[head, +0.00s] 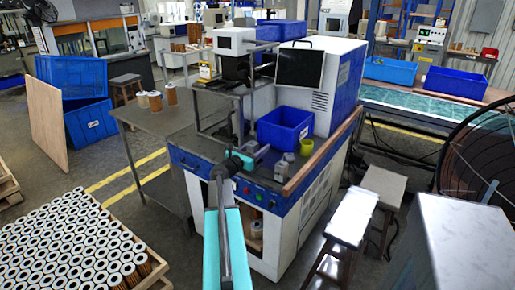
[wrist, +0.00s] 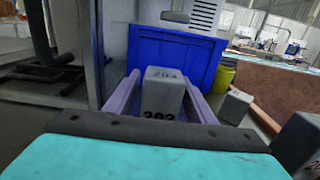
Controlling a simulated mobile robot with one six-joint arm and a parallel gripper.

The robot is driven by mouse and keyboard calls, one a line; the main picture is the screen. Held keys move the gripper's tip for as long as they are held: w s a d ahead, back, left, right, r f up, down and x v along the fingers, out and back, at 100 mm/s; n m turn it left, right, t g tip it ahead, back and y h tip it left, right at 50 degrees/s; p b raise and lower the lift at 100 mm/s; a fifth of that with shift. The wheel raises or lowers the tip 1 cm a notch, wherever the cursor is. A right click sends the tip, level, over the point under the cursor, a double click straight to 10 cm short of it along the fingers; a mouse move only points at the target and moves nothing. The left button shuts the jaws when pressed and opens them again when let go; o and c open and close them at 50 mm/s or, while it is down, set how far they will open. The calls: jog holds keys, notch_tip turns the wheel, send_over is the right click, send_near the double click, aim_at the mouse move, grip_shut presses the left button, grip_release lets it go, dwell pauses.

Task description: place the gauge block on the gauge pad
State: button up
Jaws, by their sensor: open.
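A grey gauge block (wrist: 163,98) marked with dark digits stands in the wrist view, between the two purple fingers of my gripper (wrist: 160,88). The fingers are open, one on each side of the block; I cannot tell whether either touches it. In the head view my gripper (head: 260,151) is low over the machine's blue-edged worktop, and the block is too small there to make out clearly. I cannot pick out the gauge pad in either view.
A blue bin (wrist: 172,58) stands right behind the block, with a yellow cup (wrist: 224,76) beside it. Two other grey blocks, one small (wrist: 235,107) and one nearer (wrist: 300,145), stand to the right. A monitor (head: 301,64) rises behind the bin.

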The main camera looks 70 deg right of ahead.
aim_at(250, 152)
jog(key=shift+a+r, duration=0.1)
jog(key=shift+r, duration=0.05)
jog(key=b+v, duration=0.1)
jog(key=v, duration=0.9)
jog(key=shift+a, duration=0.35)
jog(key=shift+w+a, duration=0.25)
jog(key=shift+a, duration=0.3)
